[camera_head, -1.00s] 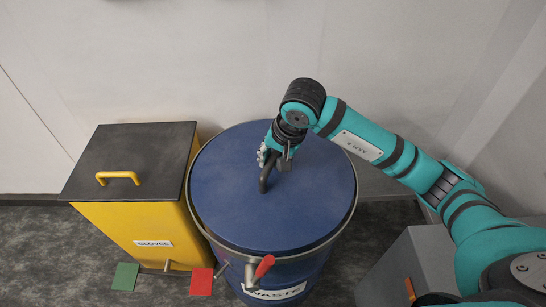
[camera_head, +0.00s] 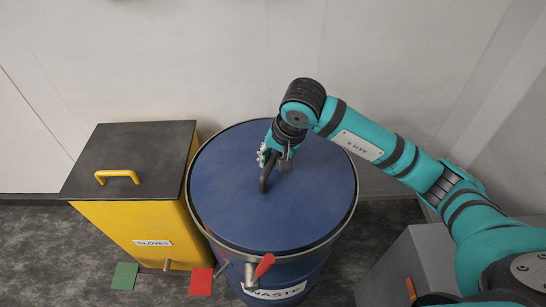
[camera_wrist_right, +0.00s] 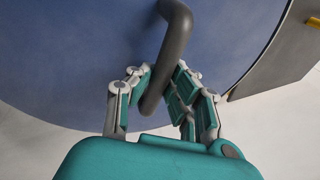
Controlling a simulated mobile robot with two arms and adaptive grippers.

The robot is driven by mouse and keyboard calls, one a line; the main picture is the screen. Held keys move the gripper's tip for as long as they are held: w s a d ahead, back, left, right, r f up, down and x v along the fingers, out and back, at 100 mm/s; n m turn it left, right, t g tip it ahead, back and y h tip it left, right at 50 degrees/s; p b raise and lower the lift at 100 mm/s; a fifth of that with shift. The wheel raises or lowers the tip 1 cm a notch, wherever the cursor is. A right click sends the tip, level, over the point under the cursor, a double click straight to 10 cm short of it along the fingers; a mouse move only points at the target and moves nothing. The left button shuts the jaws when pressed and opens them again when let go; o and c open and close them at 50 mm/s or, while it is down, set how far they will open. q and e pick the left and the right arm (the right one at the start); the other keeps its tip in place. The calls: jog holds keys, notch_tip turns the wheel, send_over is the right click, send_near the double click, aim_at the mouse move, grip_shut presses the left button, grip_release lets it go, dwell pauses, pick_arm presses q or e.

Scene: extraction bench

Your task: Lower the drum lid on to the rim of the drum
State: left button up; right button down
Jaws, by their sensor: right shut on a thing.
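The blue drum lid (camera_head: 300,205) lies over the top of the blue drum (camera_head: 310,270), within its metal rim (camera_head: 232,243) as seen from the head. I cannot tell whether a small gap is left under it. My right gripper (camera_head: 270,160) is at the lid's dark curved handle (camera_head: 265,180), a little behind the lid's middle. In the right wrist view my right gripper (camera_wrist_right: 160,88) has its fingers shut on both sides of the handle (camera_wrist_right: 178,40), with the blue lid (camera_wrist_right: 70,60) behind. My left gripper is not in view.
A yellow gloves bin (camera_head: 140,235) with a dark lid (camera_head: 130,150) and yellow handle stands close at the left. A red-handled lever (camera_head: 264,266) sticks out at the drum's front. A grey box (camera_head: 400,265) stands at right. Green (camera_head: 125,276) and red (camera_head: 201,281) squares lie on the floor.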

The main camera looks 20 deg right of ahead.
jog(key=shift+w, duration=0.1)
jog(key=c, duration=1.2)
grip_release()
jog(key=shift+f, duration=0.1)
jog(key=v, duration=1.2)
